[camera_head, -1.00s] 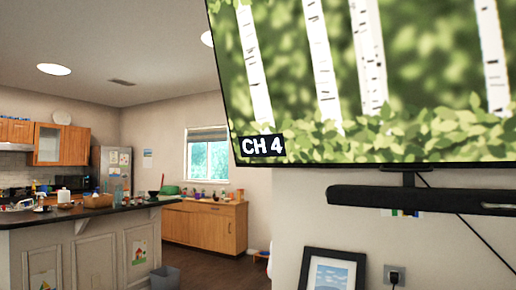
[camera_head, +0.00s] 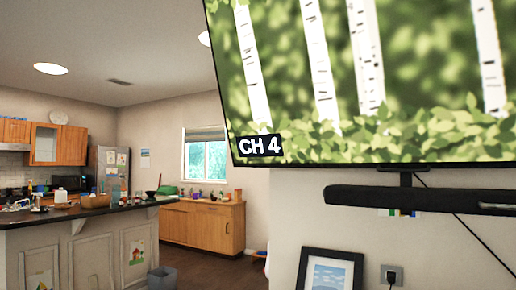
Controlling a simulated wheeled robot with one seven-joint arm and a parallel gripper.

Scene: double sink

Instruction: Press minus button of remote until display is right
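A large wall-mounted television (camera_head: 370,80) fills the upper right and shows white birch trunks among green leaves. A dark label (camera_head: 260,146) at the screen's lower left reads "CH 4". The remote and its minus button are not in view. My gripper is not in view either, so its hold and position cannot be seen.
A black soundbar (camera_head: 415,198) hangs below the television. A framed picture (camera_head: 330,272) and a wall outlet (camera_head: 391,274) are below it. A kitchen counter (camera_head: 70,215) with several items stands at left, a wooden cabinet (camera_head: 203,227) further back, and a grey bin (camera_head: 162,278) between.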

